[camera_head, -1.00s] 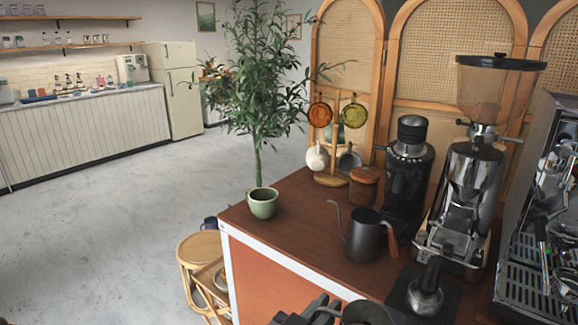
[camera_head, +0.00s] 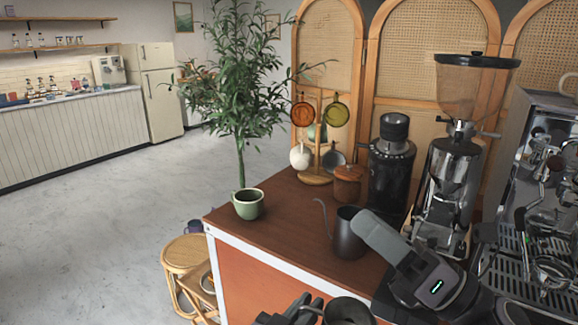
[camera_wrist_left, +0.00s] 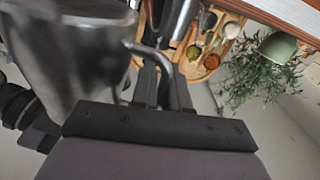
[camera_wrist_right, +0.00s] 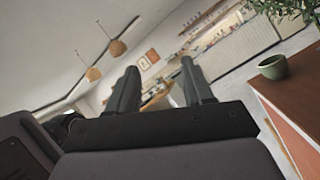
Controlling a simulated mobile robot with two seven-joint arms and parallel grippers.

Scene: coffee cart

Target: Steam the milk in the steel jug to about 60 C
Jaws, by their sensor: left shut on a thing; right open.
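The steel jug (camera_head: 350,311) is at the bottom edge of the head view, partly cut off. My left gripper (camera_head: 303,310) is shut on its handle, and the jug's body (camera_wrist_left: 65,55) fills the upper left of the left wrist view. The milk inside cannot be seen. My right gripper (camera_wrist_right: 157,92) is open and empty in the right wrist view. In the head view, my right arm reaches in front of the counter's right part. The espresso machine (camera_head: 535,185) stands at the far right; I cannot clearly pick out its steam wand.
A dark gooseneck kettle (camera_head: 349,235) stands on the brown counter (camera_head: 285,215), close to my right arm. Behind are a black grinder (camera_head: 391,170), a hopper grinder (camera_head: 455,180), a wooden jar (camera_head: 347,184) and a cup rack (camera_head: 316,180). A green pot (camera_head: 248,204) stands at the counter's left corner.

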